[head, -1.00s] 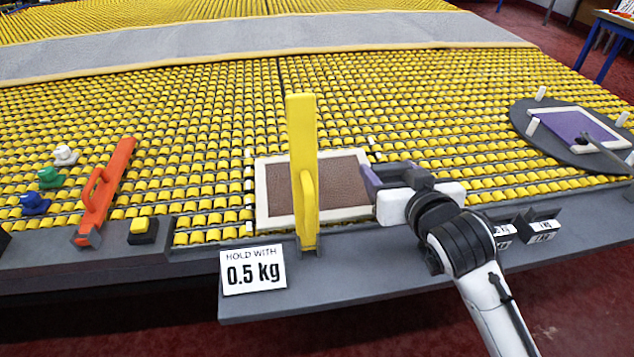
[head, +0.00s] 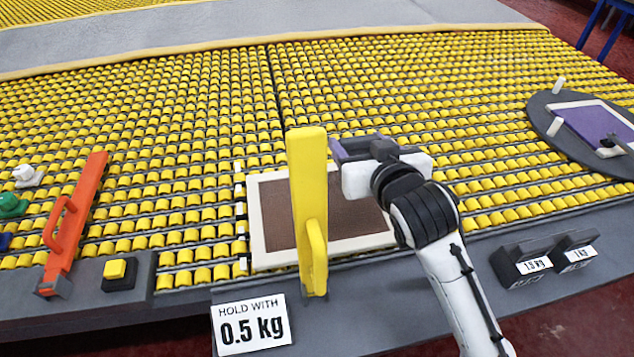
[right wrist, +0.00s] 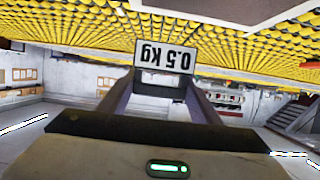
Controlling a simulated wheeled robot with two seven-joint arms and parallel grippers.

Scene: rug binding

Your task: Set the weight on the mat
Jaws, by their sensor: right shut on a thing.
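The mat (head: 278,218) is a brown panel with a cream border, lying on the yellow rollers in the head view. A tall yellow lever (head: 308,185) stands in front of it and hides part of it. My right gripper (head: 340,151) is above the mat's far right part, its arm covering the right corner. It is shut on the weight, whose white label (right wrist: 165,57) reads 0.5 kg upside down between the fingers in the right wrist view. The weight's body is mostly hidden in the head view. My left gripper is not in view.
A sign (head: 250,325) reads "HOLD WITH 0.5 kg". Two dark labelled blocks (head: 530,262) (head: 574,250) sit on the right ledge. An orange lever (head: 73,225) and a yellow button (head: 115,270) are at left. A purple panel (head: 597,125) lies far right.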

